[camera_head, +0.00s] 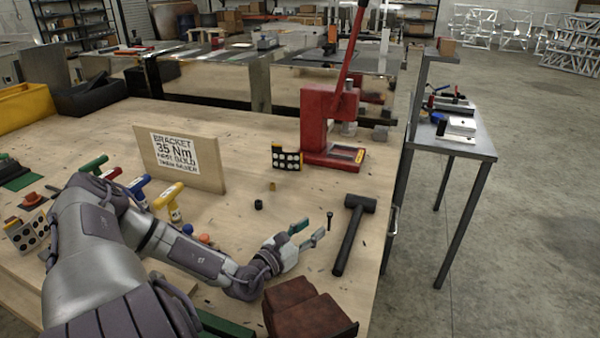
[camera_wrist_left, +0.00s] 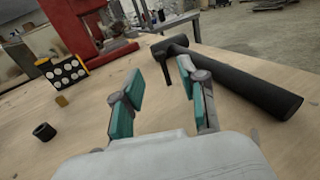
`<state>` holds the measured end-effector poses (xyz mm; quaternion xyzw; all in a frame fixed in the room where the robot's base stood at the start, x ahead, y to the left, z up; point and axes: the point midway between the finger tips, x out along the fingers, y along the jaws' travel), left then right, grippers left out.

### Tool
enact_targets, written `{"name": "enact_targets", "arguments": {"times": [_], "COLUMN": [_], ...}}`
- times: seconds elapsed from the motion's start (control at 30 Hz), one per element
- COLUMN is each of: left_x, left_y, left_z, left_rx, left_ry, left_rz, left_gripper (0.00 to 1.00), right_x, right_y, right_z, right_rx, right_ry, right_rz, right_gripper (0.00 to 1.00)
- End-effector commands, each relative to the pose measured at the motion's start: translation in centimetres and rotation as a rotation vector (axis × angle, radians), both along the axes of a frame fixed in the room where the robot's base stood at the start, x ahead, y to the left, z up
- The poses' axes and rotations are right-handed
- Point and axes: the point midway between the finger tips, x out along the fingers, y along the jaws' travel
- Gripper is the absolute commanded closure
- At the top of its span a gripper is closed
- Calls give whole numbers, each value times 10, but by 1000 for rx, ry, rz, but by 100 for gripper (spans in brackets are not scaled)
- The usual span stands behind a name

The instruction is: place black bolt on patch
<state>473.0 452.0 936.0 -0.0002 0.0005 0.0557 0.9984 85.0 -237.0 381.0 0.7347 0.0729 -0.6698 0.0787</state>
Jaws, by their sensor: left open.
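A small black bolt (camera_head: 329,219) stands upright on the wooden workbench, just beyond my left gripper's fingertips and left of the black mallet. My left gripper (camera_head: 309,231) is open and empty, low over the bench, its teal-padded fingers pointing toward the bolt. In the left wrist view, the left gripper (camera_wrist_left: 160,72) shows its two fingers spread. A thin dark shape in the gap, against the mallet head, seems to be the bolt. I cannot make out a patch with certainty. My right gripper is not in view.
The black mallet (camera_head: 354,232) lies right of the bolt. A red press (camera_head: 327,120), a dotted card (camera_head: 287,160), a black ring (camera_head: 258,204) and a small brass piece (camera_head: 272,186) are farther back. A brown block (camera_head: 306,312) is near the front. A sign (camera_head: 180,158) stands left.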

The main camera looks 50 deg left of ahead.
Motion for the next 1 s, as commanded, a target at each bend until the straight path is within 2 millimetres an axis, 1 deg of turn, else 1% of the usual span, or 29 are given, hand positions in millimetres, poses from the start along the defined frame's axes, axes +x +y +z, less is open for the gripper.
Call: {"name": "enact_targets", "arguments": {"times": [0.03, 0.1, 0.23, 0.4, 0.67, 0.77, 0.83, 1.0], "left_x": [-10, -21, -34, -39, -39, -38, -38, -38], "left_y": [-1, -3, -4, -5, -5, -5, -4, -5], "left_z": [-1, 0, 0, 1, 3, 14, 29, 83], "left_rx": [3, 3, 1, -1, -1, 0, 0, 0], "left_ry": [4, 2, 1, -2, -2, -2, -3, -2], "left_rz": [-3, -2, -1, -1, -1, -1, -1, -1], "left_gripper": [58, 58, 58, 58, 58, 58, 58, 58], "right_x": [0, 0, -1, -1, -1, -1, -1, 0], "right_y": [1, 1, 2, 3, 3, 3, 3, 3], "right_z": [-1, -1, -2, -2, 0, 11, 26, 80], "right_rx": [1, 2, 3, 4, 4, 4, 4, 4], "right_ry": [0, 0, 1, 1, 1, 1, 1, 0], "right_rz": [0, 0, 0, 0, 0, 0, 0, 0], "right_gripper": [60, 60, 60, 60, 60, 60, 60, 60]}}
